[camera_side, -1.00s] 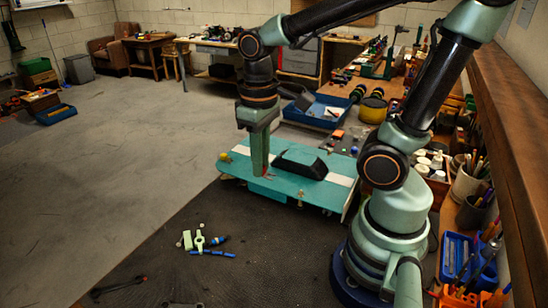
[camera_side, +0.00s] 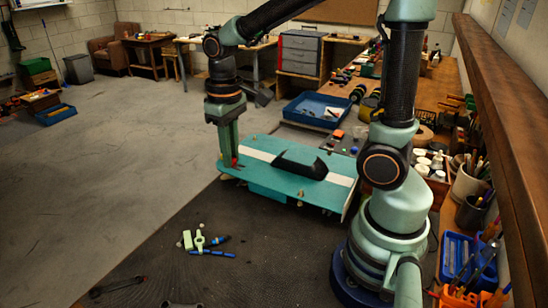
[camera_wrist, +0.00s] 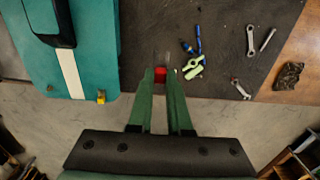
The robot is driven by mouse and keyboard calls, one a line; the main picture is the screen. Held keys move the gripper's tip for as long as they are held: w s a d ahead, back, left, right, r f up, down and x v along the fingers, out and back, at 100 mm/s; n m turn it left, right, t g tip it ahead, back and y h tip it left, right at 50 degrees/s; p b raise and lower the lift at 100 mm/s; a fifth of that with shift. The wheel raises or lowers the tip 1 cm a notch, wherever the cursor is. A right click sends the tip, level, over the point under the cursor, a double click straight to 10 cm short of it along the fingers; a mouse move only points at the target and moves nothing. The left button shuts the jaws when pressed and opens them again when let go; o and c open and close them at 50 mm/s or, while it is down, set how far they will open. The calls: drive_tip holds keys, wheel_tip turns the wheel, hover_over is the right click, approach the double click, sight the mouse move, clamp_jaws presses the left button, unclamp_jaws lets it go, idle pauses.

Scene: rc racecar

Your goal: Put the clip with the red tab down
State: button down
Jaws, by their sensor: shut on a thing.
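My gripper (camera_wrist: 160,76) is shut on the clip with the red tab (camera_wrist: 160,72). In the wrist view the red tab sits between the fingertips, and a thin, blurred part of the clip sticks out beyond it. In the side view my gripper (camera_side: 230,162) is at the left end of the teal car body (camera_side: 322,189), with a little red at its tips. The wrist view shows the car body (camera_wrist: 95,25) to the left of my gripper, with the dark mat ahead. Whether the clip touches anything is unclear.
A pale green tool (camera_side: 200,240) and blue-handled tools (camera_side: 213,253) lie on the dark mat (camera_side: 270,270). A wrench (camera_side: 118,287) lies nearer the front. A yellow piece (camera_wrist: 101,97) sits at the car body's edge. A blue tray (camera_side: 315,112) stands behind. Much of the mat is bare.

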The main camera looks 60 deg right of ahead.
sight(282, 135)
drive_tip(key=w+d+r+n, duration=0.2)
drive_tip(key=w+d+n, duration=0.3)
drive_tip(key=d, duration=0.4)
drive_tip(key=w+d+r+n, duration=0.25)
drive_tip(key=w+d, duration=0.35)
drive_tip(key=d, duration=0.3)
drive_tip(key=s+d+f+n, duration=0.15)
drive_tip(key=d+n, duration=0.35)
drive_tip(key=d, duration=0.6)
drive_tip(key=s+d+f+n, duration=0.15)
drive_tip(key=d+n, duration=0.35)
drive_tip(key=d, duration=0.5)
wheel_tip(282, 135, down, 19)
drive_tip(key=shift+d, duration=0.15)
drive_tip(key=c, duration=0.8)
unclamp_jaws()
drive_tip(key=shift+f, duration=0.1)
drive_tip(key=shift+c, duration=0.2)
